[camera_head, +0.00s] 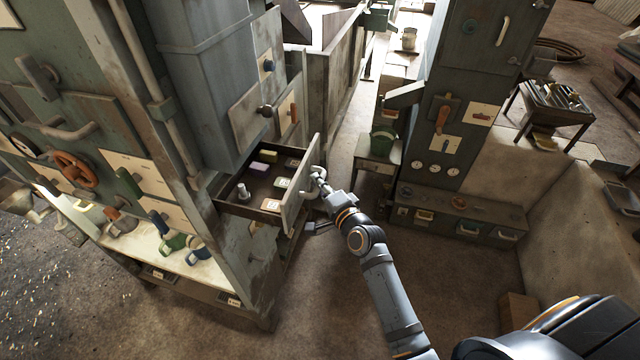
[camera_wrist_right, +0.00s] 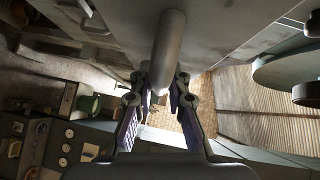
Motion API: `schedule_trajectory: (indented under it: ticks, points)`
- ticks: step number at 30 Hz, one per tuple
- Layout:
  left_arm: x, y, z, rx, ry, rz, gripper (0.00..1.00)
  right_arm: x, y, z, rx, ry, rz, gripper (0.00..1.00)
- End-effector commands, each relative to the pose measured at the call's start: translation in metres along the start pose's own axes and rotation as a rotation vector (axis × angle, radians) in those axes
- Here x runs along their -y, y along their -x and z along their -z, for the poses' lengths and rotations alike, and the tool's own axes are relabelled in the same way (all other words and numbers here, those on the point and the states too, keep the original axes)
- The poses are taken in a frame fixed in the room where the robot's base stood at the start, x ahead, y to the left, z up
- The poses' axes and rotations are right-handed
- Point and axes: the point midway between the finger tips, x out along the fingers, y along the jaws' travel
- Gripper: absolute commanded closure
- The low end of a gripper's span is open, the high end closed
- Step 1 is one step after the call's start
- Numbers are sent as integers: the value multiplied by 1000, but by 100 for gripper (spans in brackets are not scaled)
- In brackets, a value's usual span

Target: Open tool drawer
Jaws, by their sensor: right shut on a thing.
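The tool drawer (camera_head: 296,198) stands pulled out from the side of the tall grey-green cabinet (camera_head: 215,110) in the head view. Its inside shows several small blocks and a small pale upright piece. My right gripper (camera_head: 317,186) is at the drawer's front face, shut on the drawer handle. In the right wrist view the handle (camera_wrist_right: 168,50) is a grey rounded bar running between the two fingers of the gripper (camera_wrist_right: 163,108). The fingers hide part of the handle in the head view. My left gripper is not in view.
The left cabinet carries a red handwheel (camera_head: 75,169) and several levers. A second panel column (camera_head: 450,110) with gauges stands to the right, with a low row of drawers (camera_head: 458,216) beneath. The brown floor in front is clear.

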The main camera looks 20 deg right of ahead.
Motion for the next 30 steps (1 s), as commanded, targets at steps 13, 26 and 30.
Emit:
schedule_trajectory:
  ticks: [13, 26, 30]
  points:
    - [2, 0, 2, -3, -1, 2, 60, -1, 0, 0, 0, 1, -1, 61]
    - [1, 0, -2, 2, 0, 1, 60, -2, 32, 0, 1, 2, -4, 61]
    - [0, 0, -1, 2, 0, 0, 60, -2, 68, 0, 1, 4, -4, 61]
